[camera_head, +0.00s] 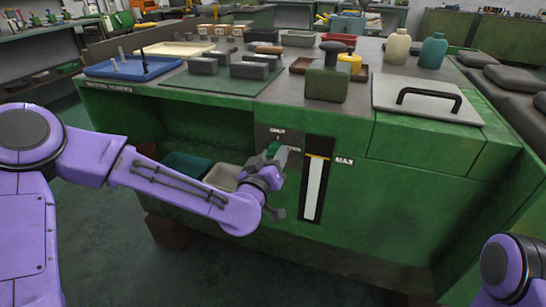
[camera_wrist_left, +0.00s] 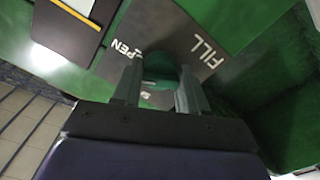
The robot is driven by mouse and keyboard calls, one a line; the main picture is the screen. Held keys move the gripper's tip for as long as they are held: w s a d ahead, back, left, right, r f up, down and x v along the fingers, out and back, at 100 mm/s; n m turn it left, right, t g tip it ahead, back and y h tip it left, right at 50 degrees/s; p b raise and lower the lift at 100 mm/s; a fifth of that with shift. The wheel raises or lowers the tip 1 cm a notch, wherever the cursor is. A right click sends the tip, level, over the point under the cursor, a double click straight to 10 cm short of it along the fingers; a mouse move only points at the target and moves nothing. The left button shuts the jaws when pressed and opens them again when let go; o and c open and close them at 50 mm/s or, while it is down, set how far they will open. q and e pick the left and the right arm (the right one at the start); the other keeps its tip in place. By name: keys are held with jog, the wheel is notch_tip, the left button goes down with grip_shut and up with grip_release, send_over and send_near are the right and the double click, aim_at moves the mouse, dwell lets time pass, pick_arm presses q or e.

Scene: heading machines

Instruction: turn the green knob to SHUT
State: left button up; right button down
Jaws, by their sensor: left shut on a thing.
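The green knob (camera_head: 273,147) sits on a dark grey panel on the green machine's front. My left gripper (camera_head: 268,156) reaches it from the front and hides much of it. In the left wrist view, the green knob (camera_wrist_left: 160,69) is between the two fingers of my left gripper (camera_wrist_left: 158,85), which are shut on it. The panel (camera_wrist_left: 205,25) there carries the words OPEN and FILL beside the knob. A small white mark below the knob is mostly hidden, and I cannot read the word SHUT or the knob's exact setting. My right gripper is out of view.
A level gauge (camera_head: 315,180) marked MAX is just right of the knob. Left of it, an open bay holds a teal bin (camera_head: 187,166) and a beige bin (camera_head: 222,177). The machine top carries a handled lid (camera_head: 428,97), a blue tray (camera_head: 133,66) and bottles (camera_head: 397,47).

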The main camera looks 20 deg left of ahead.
pick_arm(q)
jog(key=n+b, duration=0.1)
jog(key=n, duration=1)
jog(key=shift+d+n+b, duration=0.1)
jog(key=shift+n+b, duration=0.25)
jog(key=shift+n, duration=0.05)
dwell(0.3)
jog(key=o, duration=1.1)
jog(key=shift+c, duration=0.2)
jog(key=shift+s, duration=0.1)
